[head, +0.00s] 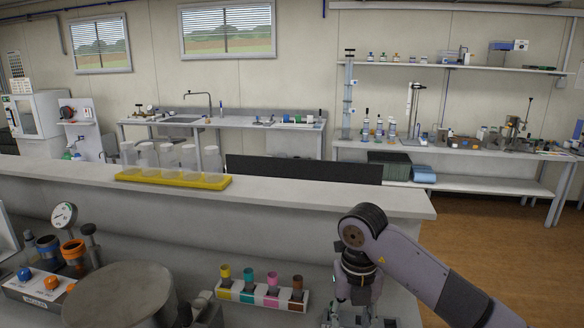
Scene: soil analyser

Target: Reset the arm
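My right arm (415,270) comes in from the lower right of the head view. It bends at a dark joint and points down at the front of the counter. My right gripper (350,312) is at the bottom edge of the picture, right of a white rack of coloured tubes. Its fingertips are cut off or hidden, so I cannot tell whether it is open or shut. I see no object clearly held in it. My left gripper is not in view.
The white rack (262,299) holds several coloured tubes. A yellow tray (174,180) with clear jars stands on the long counter (330,200). A gauge (63,215), a knobbed control box (40,288) and a round grey top (118,292) fill the lower left. The counter's right part is bare.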

